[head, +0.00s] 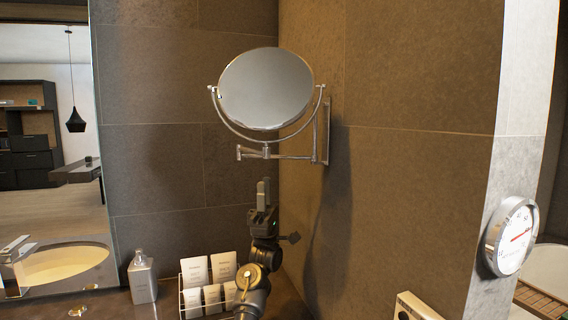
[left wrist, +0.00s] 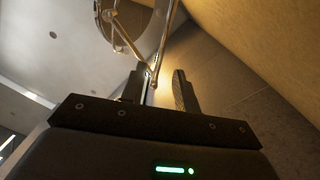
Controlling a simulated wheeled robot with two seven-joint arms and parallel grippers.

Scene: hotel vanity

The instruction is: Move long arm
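A round chrome-framed mirror (head: 265,88) hangs from the wall on a folding bracket. Its long arm (head: 296,157) runs from the wall plate (head: 327,130) leftward to a joint below the mirror. My left gripper (head: 263,182) points up just below that joint, with a small gap showing in the head view. In the left wrist view my left gripper (left wrist: 158,85) has its two fingers apart. A metal bar of the bracket (left wrist: 166,40) ends near the left fingertip; I cannot tell whether it touches. My right gripper is not in view.
Below stand a white rack of cards and packets (head: 208,285), a soap bottle (head: 142,278) and a sink (head: 62,264). A wall corner with a round dial (head: 510,236) is at right. The wall left of the mirror is free.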

